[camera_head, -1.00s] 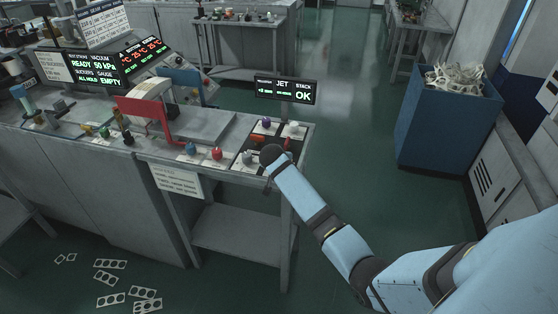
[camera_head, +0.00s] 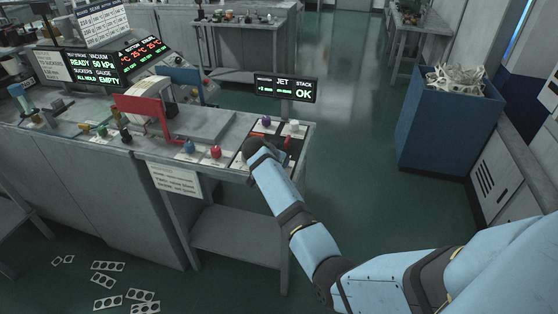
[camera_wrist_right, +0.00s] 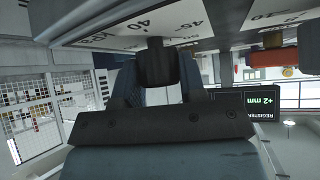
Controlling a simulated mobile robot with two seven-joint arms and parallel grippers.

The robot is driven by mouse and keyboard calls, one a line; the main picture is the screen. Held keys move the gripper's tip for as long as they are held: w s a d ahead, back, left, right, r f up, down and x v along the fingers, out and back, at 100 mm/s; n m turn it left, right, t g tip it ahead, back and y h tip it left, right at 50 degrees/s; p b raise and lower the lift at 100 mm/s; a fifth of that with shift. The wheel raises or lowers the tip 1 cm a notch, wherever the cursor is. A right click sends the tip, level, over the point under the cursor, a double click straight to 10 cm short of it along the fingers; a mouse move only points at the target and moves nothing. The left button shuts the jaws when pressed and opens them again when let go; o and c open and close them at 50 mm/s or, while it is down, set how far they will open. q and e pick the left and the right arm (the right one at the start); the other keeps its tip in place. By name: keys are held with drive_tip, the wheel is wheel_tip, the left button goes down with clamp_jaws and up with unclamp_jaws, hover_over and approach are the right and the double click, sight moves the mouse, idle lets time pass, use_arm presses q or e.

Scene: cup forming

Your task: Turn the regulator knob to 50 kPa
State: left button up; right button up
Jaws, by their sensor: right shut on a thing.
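A dark regulator knob (camera_wrist_right: 155,62) sits at a white scale plate (camera_wrist_right: 180,28) with printed numbers, 40 and 45 among them, in the right wrist view. My right gripper (camera_wrist_right: 156,72) is shut on this knob, one finger on each side. Any pointer mark on the knob is too small to tell. In the head view my right wrist reaches the bench's right end and hides the gripper and knob. My left gripper is in neither view.
The bench (camera_head: 225,172) holds a red knob (camera_head: 215,152), a blue knob (camera_head: 189,147), a purple knob (camera_head: 266,121) and a red frame (camera_head: 140,104). The JET STACK display (camera_head: 286,88) reads OK. A blue bin (camera_head: 445,130) stands right; floor between is clear.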

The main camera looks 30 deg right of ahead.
drive_tip(key=o, duration=0.9)
drive_tip(key=b+v, duration=0.2)
drive_tip(key=v, duration=1.2)
